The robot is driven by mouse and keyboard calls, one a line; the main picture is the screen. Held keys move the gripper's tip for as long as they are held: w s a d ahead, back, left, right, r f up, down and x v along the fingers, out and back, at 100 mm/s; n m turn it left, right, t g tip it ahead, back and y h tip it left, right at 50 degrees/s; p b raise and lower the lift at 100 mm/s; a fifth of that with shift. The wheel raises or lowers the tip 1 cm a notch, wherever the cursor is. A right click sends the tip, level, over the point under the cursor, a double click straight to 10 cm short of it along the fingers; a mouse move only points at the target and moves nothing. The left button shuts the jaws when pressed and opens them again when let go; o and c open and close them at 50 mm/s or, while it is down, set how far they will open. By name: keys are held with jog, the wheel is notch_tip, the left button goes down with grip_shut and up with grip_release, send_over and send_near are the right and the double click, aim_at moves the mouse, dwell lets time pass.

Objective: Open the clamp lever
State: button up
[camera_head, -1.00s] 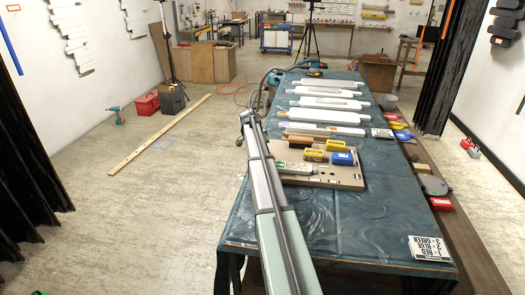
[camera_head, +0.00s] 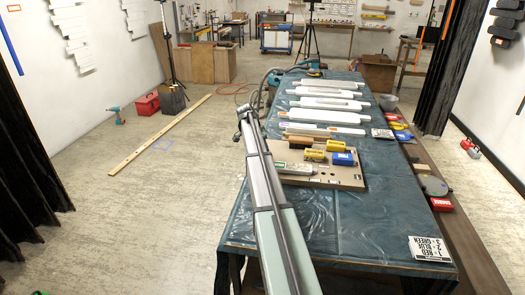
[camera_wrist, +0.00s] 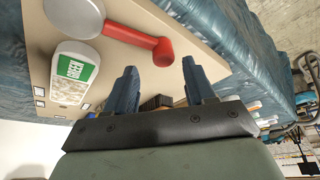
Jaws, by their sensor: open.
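The clamp lever shows in the wrist view as a red handle (camera_wrist: 130,36) with a rounded red end, joined to a round grey part (camera_wrist: 75,15) at the upper left. It lies over a beige board (camera_wrist: 215,62). My gripper (camera_wrist: 159,67) is open, its two blue-grey fingers pointing toward the board. The rounded red end appears between and just beyond the fingertips; nothing is held, and I cannot tell if they touch. In the head view my arm hides the lever and gripper, and the board (camera_head: 347,178) lies on the table.
A white block with a green label (camera_wrist: 75,70) sits left of the fingers. Yellow blocks (camera_head: 314,155) and a blue block (camera_head: 342,159) stand on the board. Pale panels (camera_head: 325,116) lie behind it on the blue-covered table (camera_head: 330,220). The table's front is mostly clear.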

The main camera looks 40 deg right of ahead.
jog(key=v, duration=1)
jog(key=shift+a+r, duration=0.25)
jog(key=shift+r, duration=0.05)
jog(key=shift+c, duration=0.4)
